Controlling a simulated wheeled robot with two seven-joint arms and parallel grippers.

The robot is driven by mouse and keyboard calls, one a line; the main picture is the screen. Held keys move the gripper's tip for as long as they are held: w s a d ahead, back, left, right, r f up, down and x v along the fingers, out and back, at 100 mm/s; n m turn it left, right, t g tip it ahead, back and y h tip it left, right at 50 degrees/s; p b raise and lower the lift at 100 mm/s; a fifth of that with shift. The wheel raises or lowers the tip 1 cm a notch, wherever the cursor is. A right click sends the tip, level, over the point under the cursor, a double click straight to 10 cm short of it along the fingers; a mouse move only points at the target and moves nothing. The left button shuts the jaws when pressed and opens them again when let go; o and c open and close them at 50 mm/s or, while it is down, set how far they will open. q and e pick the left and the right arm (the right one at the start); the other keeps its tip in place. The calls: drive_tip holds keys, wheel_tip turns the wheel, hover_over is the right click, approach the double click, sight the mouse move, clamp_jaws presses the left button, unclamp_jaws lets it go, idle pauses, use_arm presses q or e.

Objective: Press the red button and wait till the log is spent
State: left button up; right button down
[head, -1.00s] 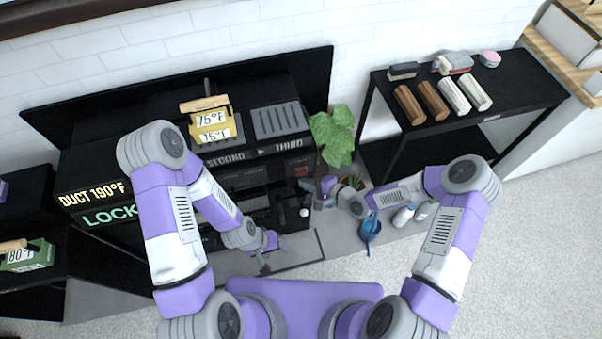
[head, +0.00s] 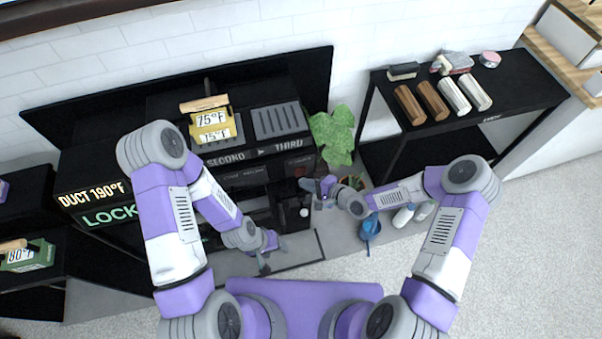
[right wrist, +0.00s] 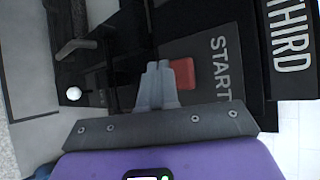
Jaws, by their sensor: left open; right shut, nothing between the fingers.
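The red button (right wrist: 184,73) sits beside the word START on a grey panel in the right wrist view. My right gripper (right wrist: 157,68) is shut and empty, its fingertips just left of the button in that view; I cannot tell whether they touch it. In the head view my right gripper (head: 308,185) is at the front of the black machine (head: 243,176), and the button is hidden. My left gripper (head: 268,257) is open and empty, low in front of the machine. Two brown logs (head: 420,101) and two pale logs (head: 465,95) lie on the right table. No burning log shows.
The machine's signs read DUCT 190°F (head: 92,194) and LOCK (head: 110,217), the latter partly hidden. A yellow 75°F box (head: 212,122) stands on top. A plant (head: 333,135), a blue can (head: 369,229) and white bottles (head: 404,215) are near my right forearm.

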drive_tip(key=shift+w, duration=0.2)
idle(0.5)
drive_tip(key=shift+w+a+b, duration=0.15)
drive_tip(key=shift+w+b, duration=0.1)
drive_tip(key=shift+b, duration=0.1)
drive_tip(key=shift+w+a+b, duration=0.15)
drive_tip(key=shift+w+b, duration=0.25)
drive_tip(key=shift+w, duration=0.15)
idle(0.6)
drive_tip(key=shift+s, duration=0.15)
drive_tip(key=shift+s+d+p, duration=0.3)
drive_tip(key=shift+s, duration=0.5)
drive_tip(key=s+d+p, duration=0.1)
drive_tip(key=s+d, duration=0.1)
drive_tip(key=s, duration=0.3)
drive_tip(key=shift+s, duration=0.4)
